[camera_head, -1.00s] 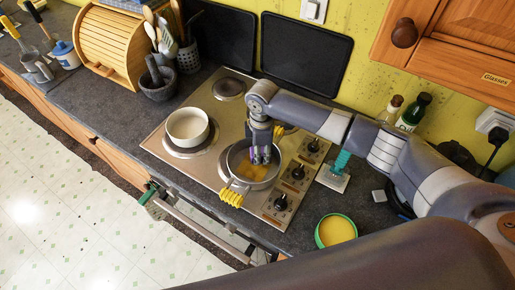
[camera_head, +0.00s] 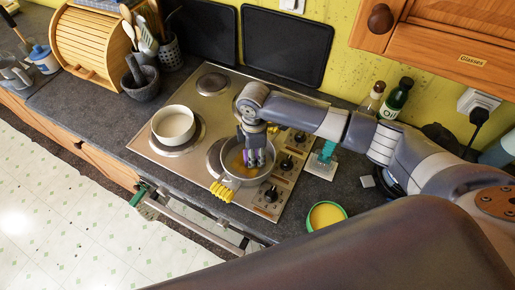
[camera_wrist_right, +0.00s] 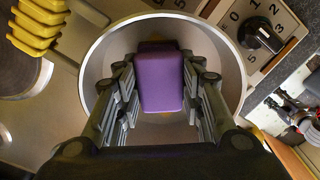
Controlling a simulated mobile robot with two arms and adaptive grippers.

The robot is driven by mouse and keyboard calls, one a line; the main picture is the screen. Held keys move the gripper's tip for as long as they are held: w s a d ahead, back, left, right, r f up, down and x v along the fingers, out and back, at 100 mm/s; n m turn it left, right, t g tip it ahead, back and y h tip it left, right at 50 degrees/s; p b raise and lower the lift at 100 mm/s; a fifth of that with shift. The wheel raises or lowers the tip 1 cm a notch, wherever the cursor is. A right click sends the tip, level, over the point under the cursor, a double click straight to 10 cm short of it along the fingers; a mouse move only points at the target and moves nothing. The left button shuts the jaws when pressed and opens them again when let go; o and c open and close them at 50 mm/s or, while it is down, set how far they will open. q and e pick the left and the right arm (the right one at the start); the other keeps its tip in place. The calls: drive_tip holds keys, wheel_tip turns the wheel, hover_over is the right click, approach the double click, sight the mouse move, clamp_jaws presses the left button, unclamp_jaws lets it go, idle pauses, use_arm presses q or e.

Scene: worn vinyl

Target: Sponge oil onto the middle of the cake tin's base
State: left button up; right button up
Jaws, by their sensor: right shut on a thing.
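The cake tin appears to be the round metal vessel (camera_head: 225,178) on the hob, with yellow ribbed grips (camera_head: 221,191). It also shows in the right wrist view (camera_wrist_right: 97,62). My right gripper (camera_head: 257,160) points down inside it. In the right wrist view, its fingers are shut on a purple sponge (camera_wrist_right: 161,78), holding it over the base. Whether the sponge touches the base is hidden. A green-rimmed dish of yellow stuff (camera_head: 326,215), perhaps the oil, stands on the counter. My left gripper is out of view.
A white pot (camera_head: 173,124) stands on the hob left of the tin. Hob knobs (camera_head: 271,193) lie to the right. A teal-handled tool (camera_head: 326,152) stands right of the hob. Bottles (camera_head: 396,98) stand at the back. A mortar (camera_head: 140,80) sits back left.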

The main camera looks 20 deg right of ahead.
drive_tip(key=shift+s+a, duration=1.15)
drive_tip(key=shift+a, duration=0.05)
drive_tip(key=shift+w+d, duration=1.75)
drive_tip(key=shift+d, duration=0.1)
drive_tip(key=shift+r, duration=3.5)
